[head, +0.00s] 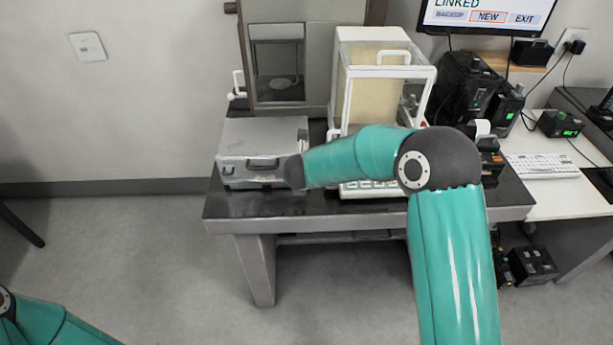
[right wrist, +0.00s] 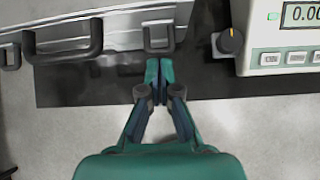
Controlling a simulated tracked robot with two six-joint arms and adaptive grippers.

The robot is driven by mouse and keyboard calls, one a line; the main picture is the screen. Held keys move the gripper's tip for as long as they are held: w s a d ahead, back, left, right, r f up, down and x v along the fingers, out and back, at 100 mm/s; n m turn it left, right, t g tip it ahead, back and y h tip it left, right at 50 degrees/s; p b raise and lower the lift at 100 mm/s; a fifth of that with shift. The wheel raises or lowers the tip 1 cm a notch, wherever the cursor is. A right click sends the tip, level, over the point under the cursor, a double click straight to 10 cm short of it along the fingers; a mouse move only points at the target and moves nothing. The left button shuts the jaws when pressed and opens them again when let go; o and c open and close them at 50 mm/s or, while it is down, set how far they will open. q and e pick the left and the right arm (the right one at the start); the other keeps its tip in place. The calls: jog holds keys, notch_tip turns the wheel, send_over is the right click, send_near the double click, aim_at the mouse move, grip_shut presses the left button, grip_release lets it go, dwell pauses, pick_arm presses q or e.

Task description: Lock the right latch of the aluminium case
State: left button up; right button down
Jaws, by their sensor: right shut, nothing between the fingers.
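The aluminium case (head: 262,135) sits closed on the dark table at its left end, its front with a dark handle (head: 263,163) facing me. In the right wrist view the case front (right wrist: 115,35) runs along the top left, with the handle (right wrist: 65,45) and the left latch (right wrist: 10,57). The right latch (right wrist: 158,38) is a dark loop at the top middle. My right gripper (right wrist: 158,65) is shut and empty, its fingertips just below the right latch in the picture; I cannot tell if they touch it. In the head view my right arm hides this latch. My left gripper is out of view.
A balance with a display (right wrist: 302,14) stands close right of the latch, with a dark knob (right wrist: 230,40) at its near corner. Its glass draft shield (head: 385,75) rises behind my right arm. The table (head: 235,212) has a narrow bare front strip.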

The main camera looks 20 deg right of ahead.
notch_tip(320, 180, up, 10)
jog(key=s+p, duration=0.2)
jog(key=p, duration=0.5)
jog(key=shift+s+a+f, duration=0.2)
jog(key=shift+a+f, duration=0.05)
jog(key=shift+a, duration=0.05)
